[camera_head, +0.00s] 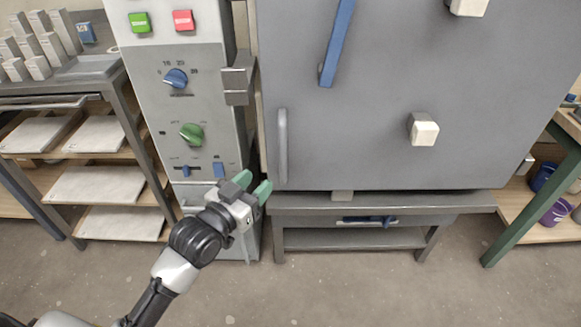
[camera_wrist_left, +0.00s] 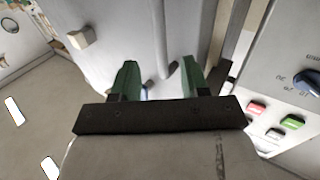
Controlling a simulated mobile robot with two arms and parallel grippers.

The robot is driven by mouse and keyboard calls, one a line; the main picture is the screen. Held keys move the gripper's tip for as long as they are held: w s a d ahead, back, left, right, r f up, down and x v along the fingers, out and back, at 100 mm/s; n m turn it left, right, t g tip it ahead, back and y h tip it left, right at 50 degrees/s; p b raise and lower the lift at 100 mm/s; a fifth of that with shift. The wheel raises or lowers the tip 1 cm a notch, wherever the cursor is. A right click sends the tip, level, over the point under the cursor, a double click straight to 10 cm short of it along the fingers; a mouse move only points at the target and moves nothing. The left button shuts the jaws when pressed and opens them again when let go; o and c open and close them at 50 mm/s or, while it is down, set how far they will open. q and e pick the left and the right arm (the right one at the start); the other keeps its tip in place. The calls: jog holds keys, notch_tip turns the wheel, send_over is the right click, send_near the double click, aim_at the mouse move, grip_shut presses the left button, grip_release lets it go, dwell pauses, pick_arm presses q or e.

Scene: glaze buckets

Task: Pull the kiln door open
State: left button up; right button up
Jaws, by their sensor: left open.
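The kiln door (camera_head: 360,110) is a large grey panel, shut as far as I can tell. Its upright grey bar handle (camera_head: 282,146) is near the door's lower left edge. My left gripper (camera_head: 254,184) has green fingertips and is open and empty, just below and left of the handle in the head view. In the left wrist view my left gripper (camera_wrist_left: 160,80) shows its two green fingers apart, with the grey handle (camera_wrist_left: 164,70) beyond the gap between them. The handle is not between the fingers as far as I can see. My right gripper is not in view.
A control panel (camera_head: 190,110) with knobs and buttons stands left of the door. A blue lever (camera_head: 337,42) and a pale block (camera_head: 424,130) stick out from the door. A shelf rack (camera_head: 95,130) is at left, a green-legged table (camera_head: 530,190) at right. The floor in front is clear.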

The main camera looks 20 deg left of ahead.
aim_at(281, 159)
pick_arm(q)
jog(key=x, duration=0.9)
jog(key=shift+r, duration=0.1)
jog(key=shift+w+d, duration=0.2)
jog(key=shift+w, duration=0.5)
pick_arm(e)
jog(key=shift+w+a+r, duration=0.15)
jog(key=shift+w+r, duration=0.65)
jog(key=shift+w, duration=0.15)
pick_arm(q)
jog(key=shift+c, duration=0.3)
grip_shut()
